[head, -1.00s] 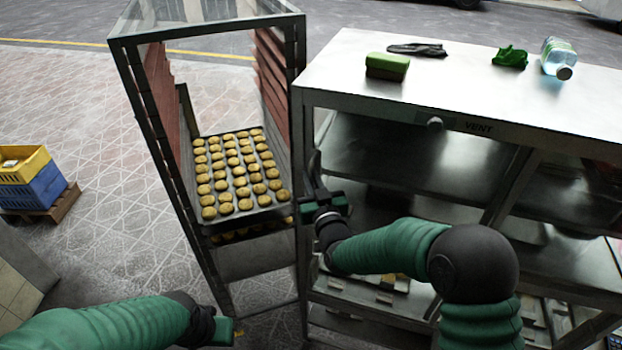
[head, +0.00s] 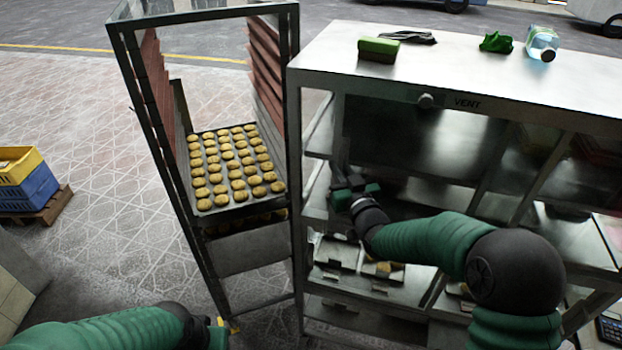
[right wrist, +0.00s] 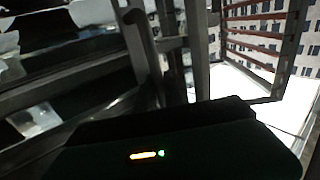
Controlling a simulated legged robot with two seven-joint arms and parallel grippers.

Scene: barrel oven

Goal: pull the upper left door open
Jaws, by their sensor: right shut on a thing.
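The metal oven cabinet (head: 303,220) stands at centre right, with a VENT label and a knob under its top. Its upper left door (head: 410,135) is a dark, shiny panel standing ajar, with a gap along its left edge where the inside shows. My right gripper (head: 342,178) is shut on the door's handle at that left edge. In the right wrist view a vertical metal bar (right wrist: 146,55) rises beyond the dark gripper body; the fingertips are hidden. My left gripper (head: 222,328) is low at the bottom edge, away from the oven, its jaws unclear.
A tall rack (head: 292,120) with a tray of buns (head: 205,205) stands close to the oven's left. A green sponge (head: 379,49), a green cloth (head: 495,42) and a bottle (head: 543,43) lie on the oven top. Crates (head: 38,188) stand far left on open paving.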

